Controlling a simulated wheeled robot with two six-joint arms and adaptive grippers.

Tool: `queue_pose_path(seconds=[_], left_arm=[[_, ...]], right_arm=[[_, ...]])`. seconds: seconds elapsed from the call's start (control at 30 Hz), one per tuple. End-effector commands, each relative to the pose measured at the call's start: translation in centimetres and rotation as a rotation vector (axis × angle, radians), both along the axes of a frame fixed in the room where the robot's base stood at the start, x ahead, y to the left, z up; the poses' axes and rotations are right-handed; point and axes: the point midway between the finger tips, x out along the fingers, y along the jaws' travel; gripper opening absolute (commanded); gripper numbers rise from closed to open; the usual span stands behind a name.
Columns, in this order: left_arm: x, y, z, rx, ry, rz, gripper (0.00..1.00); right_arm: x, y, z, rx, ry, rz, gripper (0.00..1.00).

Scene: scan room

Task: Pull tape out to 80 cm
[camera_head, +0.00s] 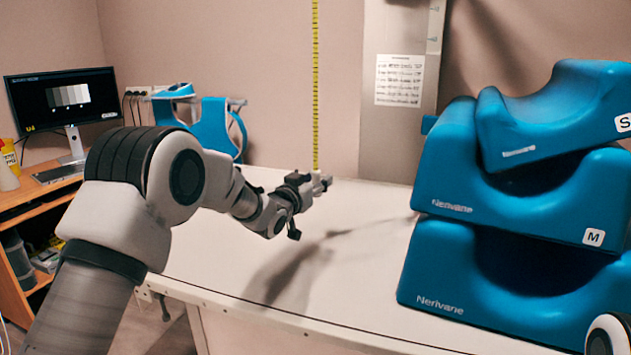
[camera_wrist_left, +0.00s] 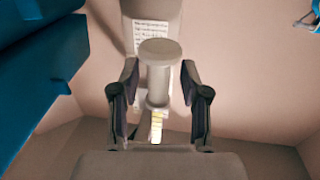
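A yellow measuring tape (camera_head: 315,85) with dark marks hangs straight down from the top edge of the head view. Its lower end meets my left gripper (camera_head: 322,183), above the white table. In the left wrist view, a pale pull handle (camera_wrist_left: 158,80) with a round, wide end and a narrower stem stands between the fingers of my left gripper (camera_wrist_left: 159,85). A short yellow piece of the tape (camera_wrist_left: 156,127) shows below the handle. The fingers look spread, with a gap on both sides of the stem. My right gripper is out of view.
Stacked blue cushions (camera_head: 520,205) fill the right of the white table (camera_head: 350,270). A printed sheet (camera_head: 400,80) is on a grey panel behind. A monitor (camera_head: 62,98) stands on a wooden desk at left. Blue straps (camera_head: 212,125) hang behind my left arm. The middle of the table is clear.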

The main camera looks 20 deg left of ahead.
Motion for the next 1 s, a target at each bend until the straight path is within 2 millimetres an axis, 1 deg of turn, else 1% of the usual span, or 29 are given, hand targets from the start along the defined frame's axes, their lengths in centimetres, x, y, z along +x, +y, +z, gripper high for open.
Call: queue_pose_path(seconds=[0.07,0.17,0.27,0.5,0.6,0.73,1.0], left_arm=[[-0.1,0.0,0.1,0.000,-0.001,0.000,0.46],[-0.9,0.2,0.0,0.000,0.002,0.000,0.46],[-2.8,0.5,0.0,-0.002,0.002,0.000,0.46],[-8.8,1.7,-0.1,-0.002,0.004,0.000,0.46],[-10.5,2.1,-0.2,-0.002,0.004,0.000,0.46],[-11.5,2.2,-0.1,-0.001,0.002,-0.001,0.46],[-11.5,2.2,-0.2,0.000,0.002,-0.001,0.46]], right_arm=[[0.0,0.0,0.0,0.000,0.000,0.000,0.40],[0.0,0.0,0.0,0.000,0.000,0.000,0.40],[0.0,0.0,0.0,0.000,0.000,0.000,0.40],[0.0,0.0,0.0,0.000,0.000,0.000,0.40],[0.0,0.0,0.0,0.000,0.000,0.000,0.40],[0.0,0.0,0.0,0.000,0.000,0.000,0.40],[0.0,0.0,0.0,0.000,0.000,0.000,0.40]])
